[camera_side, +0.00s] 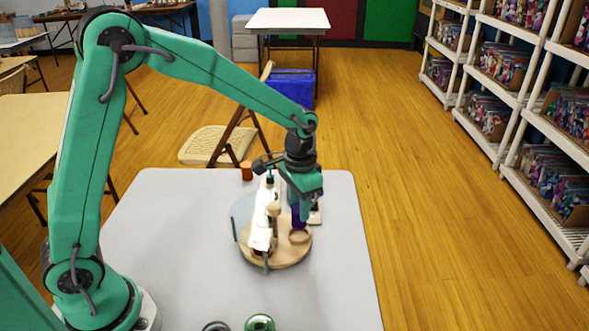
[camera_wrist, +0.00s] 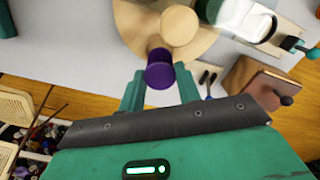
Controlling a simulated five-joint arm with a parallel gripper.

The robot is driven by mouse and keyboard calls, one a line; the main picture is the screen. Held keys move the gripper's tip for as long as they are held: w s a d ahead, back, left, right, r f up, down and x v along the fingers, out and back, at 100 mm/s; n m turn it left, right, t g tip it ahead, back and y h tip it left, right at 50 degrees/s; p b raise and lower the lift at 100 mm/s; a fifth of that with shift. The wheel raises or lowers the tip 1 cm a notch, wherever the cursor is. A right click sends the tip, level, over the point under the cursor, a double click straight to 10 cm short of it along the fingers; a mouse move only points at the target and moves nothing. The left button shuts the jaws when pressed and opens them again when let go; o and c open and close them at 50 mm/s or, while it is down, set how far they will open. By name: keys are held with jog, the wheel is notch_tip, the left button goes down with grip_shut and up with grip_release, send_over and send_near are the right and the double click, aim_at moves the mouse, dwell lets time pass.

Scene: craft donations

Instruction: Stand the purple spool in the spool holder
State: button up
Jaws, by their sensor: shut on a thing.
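The purple spool (camera_side: 297,215) is upright in the jaws of my gripper (camera_side: 303,196). In the wrist view the spool (camera_wrist: 160,73) sits between the two green fingers of my gripper (camera_wrist: 160,88). A round wooden base (camera_side: 262,262) stands on the grey table, with a small wooden ring-shaped cup (camera_side: 299,236) on its right side; this looks like the spool holder. The spool is over or just behind the cup; I cannot tell whether they touch. In the wrist view the wooden base (camera_wrist: 133,22) is beyond the spool, which partly overlaps a wooden part there.
A green round object (camera_side: 260,323) is at the front. A brown box (camera_wrist: 262,82) lies right of my gripper. The table's right front is clear.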

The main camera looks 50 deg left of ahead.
aim_at(298, 205)
jog(key=shift+r, duration=1.7)
jog(key=shift+r, duration=0.15)
jog(key=shift+r, duration=0.3)
jog(key=r, duration=0.4)
jog(key=shift+w+a+r, duration=0.1)
jog(key=shift+w+a, duration=0.05)
jog(key=shift+a, duration=0.2)
jog(key=w+a+n, duration=0.2)
jog(key=a+n, duration=0.1)
jog(key=a, duration=0.5)
jog(key=w+a+n, duration=0.3)
jog(key=a, duration=0.5)
notch_tip(298, 205, down, 8)
jog(key=shift+a, duration=0.35)
jog(key=shift+f, duration=1.95)
